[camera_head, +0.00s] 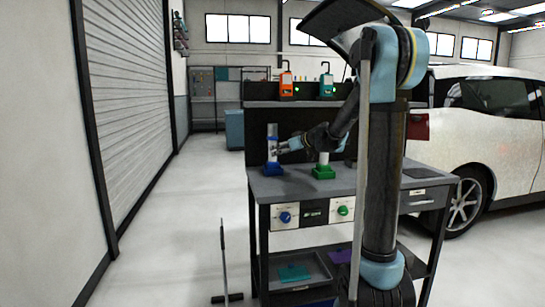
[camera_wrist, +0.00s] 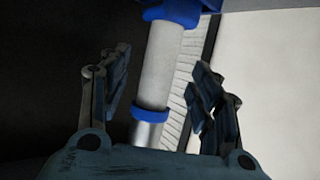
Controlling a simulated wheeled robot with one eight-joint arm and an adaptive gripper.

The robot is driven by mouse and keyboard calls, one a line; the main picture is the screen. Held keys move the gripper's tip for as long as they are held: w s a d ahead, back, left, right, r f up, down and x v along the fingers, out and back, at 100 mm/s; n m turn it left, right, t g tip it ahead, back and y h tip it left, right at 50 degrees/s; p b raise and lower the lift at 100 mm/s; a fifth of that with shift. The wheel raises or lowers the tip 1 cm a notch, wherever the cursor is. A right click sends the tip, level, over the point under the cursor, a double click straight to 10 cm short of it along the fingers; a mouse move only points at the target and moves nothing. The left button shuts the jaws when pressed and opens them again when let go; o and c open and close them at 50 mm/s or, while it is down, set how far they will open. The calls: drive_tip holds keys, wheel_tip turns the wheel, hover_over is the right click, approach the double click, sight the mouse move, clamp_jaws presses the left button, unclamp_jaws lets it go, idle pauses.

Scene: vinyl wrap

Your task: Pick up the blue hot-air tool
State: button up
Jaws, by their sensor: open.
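The blue hot-air tool (camera_head: 271,147) stands upright in a blue base at the left end of the workbench. My gripper (camera_head: 280,147) is beside it, reaching in from the right at the height of its upper body. In the wrist view, the tool's pale barrel (camera_wrist: 160,68) with a blue ring and a silver end lies between the two open fingers of my gripper (camera_wrist: 163,85). A gap shows on both sides of the barrel. Part of the silver end is hidden behind the gripper body.
A similar tool in a green base (camera_head: 323,172) stands to the right on the workbench (camera_head: 290,186). Orange (camera_head: 286,84) and teal (camera_head: 326,84) units stand on the shelf above. A white car (camera_head: 500,125) is at the right.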

drive_tip(key=shift+f+x, duration=0.2)
drive_tip(key=shift+x, duration=2.85)
drive_tip(key=shift+d, duration=0.1)
clamp_jaws()
